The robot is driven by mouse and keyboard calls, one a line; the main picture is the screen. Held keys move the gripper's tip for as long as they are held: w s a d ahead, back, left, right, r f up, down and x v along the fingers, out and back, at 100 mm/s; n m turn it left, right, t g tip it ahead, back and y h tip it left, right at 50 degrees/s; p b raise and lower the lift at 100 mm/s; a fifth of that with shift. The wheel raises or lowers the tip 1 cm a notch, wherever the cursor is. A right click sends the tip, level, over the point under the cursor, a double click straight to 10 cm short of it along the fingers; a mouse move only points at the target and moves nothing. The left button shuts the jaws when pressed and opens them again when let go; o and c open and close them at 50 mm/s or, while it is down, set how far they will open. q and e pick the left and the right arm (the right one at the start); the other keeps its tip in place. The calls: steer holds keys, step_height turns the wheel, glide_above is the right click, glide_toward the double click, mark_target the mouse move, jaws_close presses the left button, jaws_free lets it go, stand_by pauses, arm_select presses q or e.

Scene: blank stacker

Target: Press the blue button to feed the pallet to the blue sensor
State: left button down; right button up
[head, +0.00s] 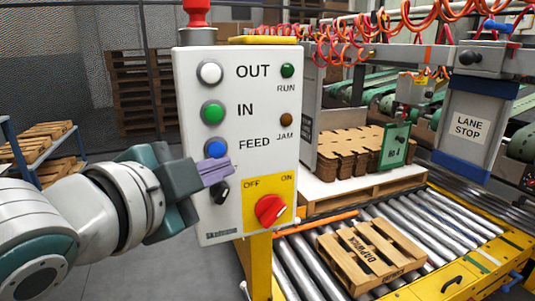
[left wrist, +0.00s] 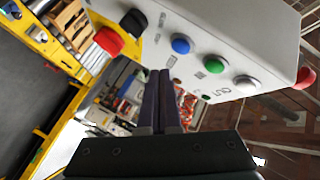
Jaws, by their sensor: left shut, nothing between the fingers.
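The blue button (head: 217,149) is beside the word FEED on a white control box (head: 236,66), below the green IN and white OUT buttons. My left gripper (head: 229,165) is shut and empty, its purple fingers just below the blue button. In the left wrist view the closed fingertips (left wrist: 160,72) show apart from the blue button (left wrist: 181,45); whether they touch the box is unclear. An empty wooden pallet (head: 370,254) lies on the rollers. Which part is the blue sensor I cannot tell. My right gripper is not in view.
A red knob (head: 270,209) on a yellow plate and a black knob (head: 220,192) are low on the box. A second pallet (head: 365,191) behind carries cardboard blanks (head: 345,151). A LANE STOP post (head: 467,126) stands right. Orange coiled hoses (head: 345,37) hang above.

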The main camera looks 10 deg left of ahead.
mark_target(216, 150)
arm_select(q)
steer(key=shift+w+a, duration=0.55)
steer(key=shift+w, duration=0.35)
stand_by(1.3)
steer(key=shift+w+a+r, duration=0.1)
steer(key=shift+w+a, duration=0.15)
steer(key=shift+w, duration=0.1)
